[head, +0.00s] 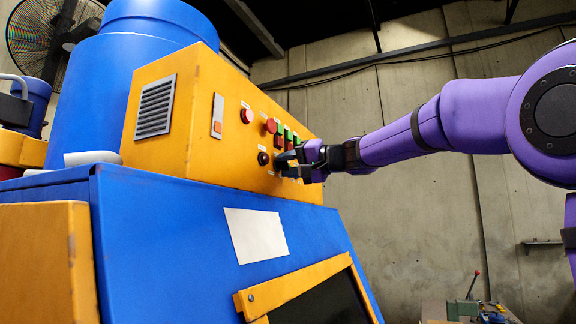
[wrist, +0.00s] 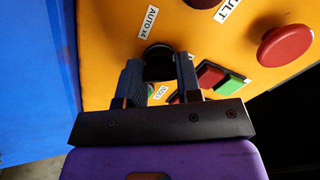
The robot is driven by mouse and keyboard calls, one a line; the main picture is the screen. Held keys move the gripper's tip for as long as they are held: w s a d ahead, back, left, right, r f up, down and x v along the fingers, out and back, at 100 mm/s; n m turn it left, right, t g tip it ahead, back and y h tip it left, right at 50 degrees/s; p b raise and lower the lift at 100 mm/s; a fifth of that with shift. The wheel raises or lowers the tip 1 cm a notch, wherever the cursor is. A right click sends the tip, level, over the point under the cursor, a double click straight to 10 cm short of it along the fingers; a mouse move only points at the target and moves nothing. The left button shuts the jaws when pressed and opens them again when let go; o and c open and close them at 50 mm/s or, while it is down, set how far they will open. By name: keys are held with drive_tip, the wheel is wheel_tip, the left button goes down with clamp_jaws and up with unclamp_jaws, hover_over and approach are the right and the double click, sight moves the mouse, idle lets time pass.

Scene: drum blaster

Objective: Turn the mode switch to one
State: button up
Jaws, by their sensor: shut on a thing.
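The orange control panel (head: 160,133) faces my gripper (head: 284,161), which reaches in from the right and touches its face. In the wrist view, the two fingers of my gripper (wrist: 157,76) close on a dark round knob (wrist: 157,53), one finger on each side. A white label reading "AUTO x4" sits beside the knob. The knob's pointer and its set position cannot be made out. Another black round knob (head: 263,158) shows just left of my gripper in the head view; I cannot tell whether it is the held one.
A large red button (wrist: 285,45) and red and green buttons (wrist: 229,83) lie close to my fingers. The blue machine body (head: 170,215) stands below the panel, with a blue drum (head: 85,95) behind. A concrete wall (head: 430,220) is at the right.

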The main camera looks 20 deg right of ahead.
drive_tip(key=shift+f+n, duration=0.1)
drive_tip(key=shift+n, duration=0.5)
drive_tip(key=o, duration=0.9)
drive_tip(key=v, duration=1)
drive_tip(key=shift+s+d, duration=0.25)
